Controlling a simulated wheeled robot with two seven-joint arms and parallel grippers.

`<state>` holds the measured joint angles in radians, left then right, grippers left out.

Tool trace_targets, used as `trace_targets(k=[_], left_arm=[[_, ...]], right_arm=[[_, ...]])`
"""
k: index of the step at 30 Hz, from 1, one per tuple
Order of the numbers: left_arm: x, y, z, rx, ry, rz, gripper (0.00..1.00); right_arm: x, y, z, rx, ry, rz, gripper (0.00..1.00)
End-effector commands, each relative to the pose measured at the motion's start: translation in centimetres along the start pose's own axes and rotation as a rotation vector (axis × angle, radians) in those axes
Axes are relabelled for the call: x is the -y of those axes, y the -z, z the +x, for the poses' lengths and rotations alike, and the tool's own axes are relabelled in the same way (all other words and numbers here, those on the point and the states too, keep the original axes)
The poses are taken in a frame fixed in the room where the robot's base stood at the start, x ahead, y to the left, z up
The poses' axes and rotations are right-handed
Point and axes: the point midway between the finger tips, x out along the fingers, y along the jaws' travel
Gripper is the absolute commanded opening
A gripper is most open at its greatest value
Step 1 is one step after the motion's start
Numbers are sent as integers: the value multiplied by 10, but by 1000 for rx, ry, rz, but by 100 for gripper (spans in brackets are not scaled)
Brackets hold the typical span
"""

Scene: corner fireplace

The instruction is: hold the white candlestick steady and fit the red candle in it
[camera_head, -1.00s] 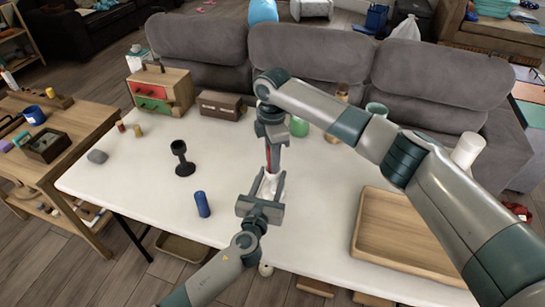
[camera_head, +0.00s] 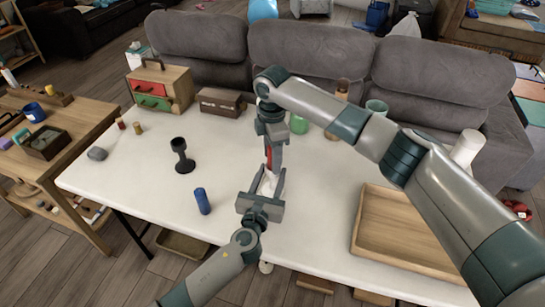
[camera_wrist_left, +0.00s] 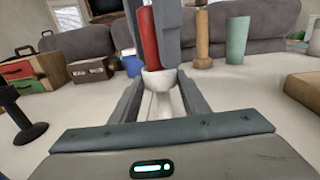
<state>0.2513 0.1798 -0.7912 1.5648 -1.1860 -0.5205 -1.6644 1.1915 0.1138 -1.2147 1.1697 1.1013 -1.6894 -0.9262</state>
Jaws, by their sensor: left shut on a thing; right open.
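The white candlestick (camera_head: 267,183) stands upright near the table's middle; its cup (camera_wrist_left: 158,79) shows in the left wrist view. My left gripper (camera_head: 261,192) is shut on its stem. The red candle (camera_head: 269,157) is upright above it, and in the left wrist view the candle (camera_wrist_left: 149,38) leans slightly, its lower end at or in the cup. How deep it sits is hidden by the rim. My right gripper (camera_head: 268,143) is over the candle from above, jaws open, with its fingers (camera_wrist_left: 158,30) beside the candle.
On the white table (camera_head: 130,185) are a black candlestick (camera_head: 181,158), a blue cylinder (camera_head: 202,201), a drawer box (camera_head: 160,90) and a brown box (camera_head: 221,102). A wooden tray (camera_head: 405,235) lies right. Green and wooden pieces stand behind my right arm. The table's left front is mostly clear.

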Motion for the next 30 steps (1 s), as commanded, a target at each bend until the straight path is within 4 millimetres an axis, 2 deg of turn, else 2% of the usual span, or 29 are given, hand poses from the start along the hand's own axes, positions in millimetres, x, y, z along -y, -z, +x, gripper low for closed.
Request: trace_targets(k=[8,15,21,30], left_arm=[[0,1,0,-2,1,0,18],[0,1,0,-2,1,0,18],[0,1,0,-1,1,0,18],[0,1,0,-1,1,0,18]], right_arm=[[0,0,-32,-1,-2,0,47],[-1,0,-75,0,-4,0,47],[0,0,-103,0,-2,0,47],[0,0,-116,0,0,0,47]])
